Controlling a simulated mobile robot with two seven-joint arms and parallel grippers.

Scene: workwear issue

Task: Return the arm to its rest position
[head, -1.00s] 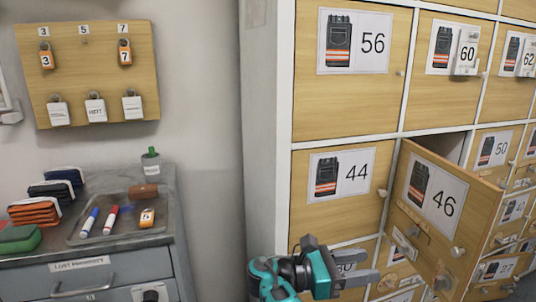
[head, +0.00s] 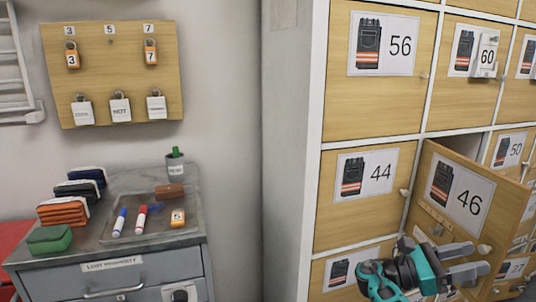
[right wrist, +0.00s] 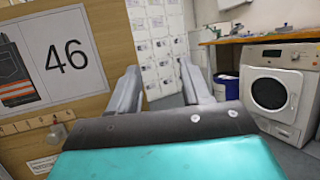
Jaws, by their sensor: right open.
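My right gripper (head: 478,258) is open and empty at the lower right of the head view, its fingers pointing right. It overlaps the lower part of the open locker door marked 46 (head: 452,218) in the picture; I cannot tell whether they touch. In the right wrist view the two fingers (right wrist: 158,68) stand apart with nothing between them, and door 46 (right wrist: 105,28) is close on the left. My left gripper is not in view.
Shut locker doors 44 (head: 330,220) and 56 (head: 345,100) are beside door 46. A grey drawer cabinet (head: 55,278) with a tray and pouches stands left. A padlock board (head: 135,70) hangs above. The wrist view shows a washing machine (right wrist: 285,75).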

